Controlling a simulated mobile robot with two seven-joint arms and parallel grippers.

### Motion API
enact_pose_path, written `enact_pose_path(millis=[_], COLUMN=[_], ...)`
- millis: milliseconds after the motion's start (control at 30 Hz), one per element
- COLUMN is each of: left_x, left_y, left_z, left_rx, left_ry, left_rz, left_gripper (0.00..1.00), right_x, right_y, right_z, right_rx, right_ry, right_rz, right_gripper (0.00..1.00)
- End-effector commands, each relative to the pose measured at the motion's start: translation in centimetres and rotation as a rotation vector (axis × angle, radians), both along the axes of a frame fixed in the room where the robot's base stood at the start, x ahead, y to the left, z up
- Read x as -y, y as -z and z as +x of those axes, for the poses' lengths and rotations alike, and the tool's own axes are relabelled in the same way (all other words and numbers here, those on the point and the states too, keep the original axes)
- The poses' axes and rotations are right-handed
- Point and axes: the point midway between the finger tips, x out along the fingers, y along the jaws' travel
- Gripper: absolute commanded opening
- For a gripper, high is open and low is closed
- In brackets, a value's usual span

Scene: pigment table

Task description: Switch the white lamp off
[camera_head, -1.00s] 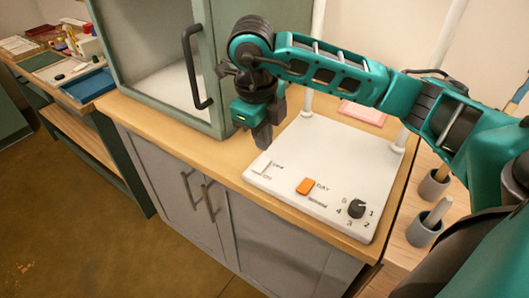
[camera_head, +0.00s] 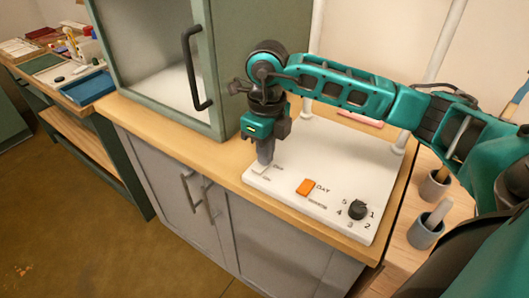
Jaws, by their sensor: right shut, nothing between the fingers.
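The white lamp's flat base (camera_head: 325,165) lies on the wooden counter, with two white posts rising at its back. On the base are an orange switch (camera_head: 306,187) beside the label "DAY", a black numbered knob (camera_head: 357,210), and a small white switch (camera_head: 260,169) with small labels at the left corner. My right gripper (camera_head: 265,158) is shut and empty, pointing down at the white switch. Its tips cover part of the switch, and I cannot tell whether they touch it. My left gripper is not in view.
A green cabinet (camera_head: 212,55) with a dark handle (camera_head: 194,68) stands left of my right gripper. Grey cups (camera_head: 425,231) holding tools stand on the right. A side table at far left carries a blue tray (camera_head: 88,87) and small items.

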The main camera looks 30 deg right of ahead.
Motion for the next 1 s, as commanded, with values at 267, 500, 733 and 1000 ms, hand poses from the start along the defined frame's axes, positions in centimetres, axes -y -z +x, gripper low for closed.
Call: enact_pose_path(millis=[267,500,733,1000], left_x=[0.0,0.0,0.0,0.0], left_y=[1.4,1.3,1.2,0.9], left_z=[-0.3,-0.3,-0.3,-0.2], left_rx=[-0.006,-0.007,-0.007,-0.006], left_ry=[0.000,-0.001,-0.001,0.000], left_rz=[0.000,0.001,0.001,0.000], left_gripper=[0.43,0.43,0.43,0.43], right_x=[0.5,0.5,0.3,-1.0], right_y=[1.3,1.3,1.3,1.0], right_z=[0.0,0.0,-0.1,-0.5], right_rx=[-0.065,-0.066,-0.065,-0.065], right_ry=[-0.001,-0.002,-0.002,-0.006], right_rz=[0.134,0.131,0.130,0.136], right_gripper=[0.00,0.00,0.00,0.00])
